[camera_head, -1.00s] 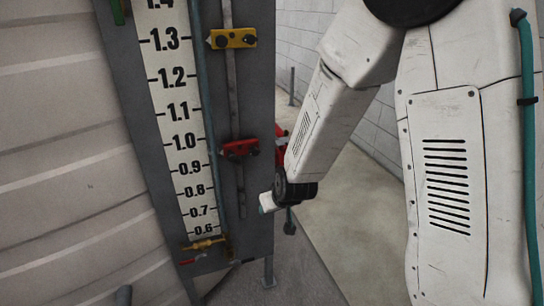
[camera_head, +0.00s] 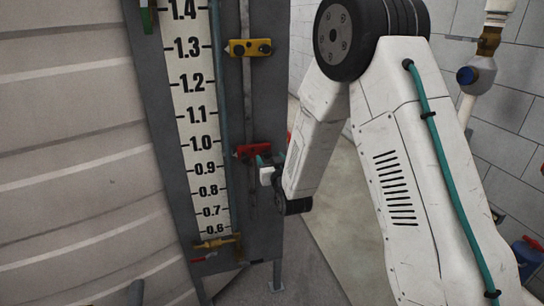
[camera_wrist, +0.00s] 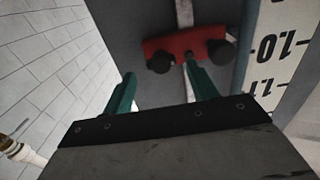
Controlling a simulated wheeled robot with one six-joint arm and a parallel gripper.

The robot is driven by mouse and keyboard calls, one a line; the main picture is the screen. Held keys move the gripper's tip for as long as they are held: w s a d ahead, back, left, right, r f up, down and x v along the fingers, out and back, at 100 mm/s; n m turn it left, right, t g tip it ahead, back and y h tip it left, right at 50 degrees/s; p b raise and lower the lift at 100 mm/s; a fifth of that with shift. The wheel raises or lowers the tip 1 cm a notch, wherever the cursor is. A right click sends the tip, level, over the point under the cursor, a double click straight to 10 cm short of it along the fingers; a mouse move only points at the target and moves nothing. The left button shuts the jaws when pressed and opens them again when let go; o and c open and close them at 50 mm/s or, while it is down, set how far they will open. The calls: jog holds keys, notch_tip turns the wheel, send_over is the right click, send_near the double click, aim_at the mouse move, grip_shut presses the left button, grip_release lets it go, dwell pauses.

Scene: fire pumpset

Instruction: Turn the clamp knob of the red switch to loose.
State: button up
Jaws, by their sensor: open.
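The red switch (camera_head: 248,151) sits on the thin vertical rod beside the white scale, near the 1.0 mark. The wrist view shows the red switch (camera_wrist: 190,44) with two dark round knobs, a left knob (camera_wrist: 160,64) and a right knob (camera_wrist: 221,53). I cannot tell for certain which is the clamp knob. My gripper (camera_wrist: 160,68) is open and empty, its green fingers pointing at the switch. The left knob appears between the fingertips, with the right finger close beside it; contact cannot be told. In the head view my gripper (camera_head: 266,168) is at the switch's right end, partly covering it.
A yellow switch (camera_head: 250,47) is higher on the same rod. The numbered scale (camera_head: 198,110) and grey panel (camera_head: 160,120) stand left of my arm. A brass valve (camera_head: 215,243) is at the scale's foot. Open floor (camera_head: 335,220) lies right of the panel.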

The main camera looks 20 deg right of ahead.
aim_at(266, 153)
jog(key=shift+w+a, duration=0.1)
jog(key=shift+w, duration=1.25)
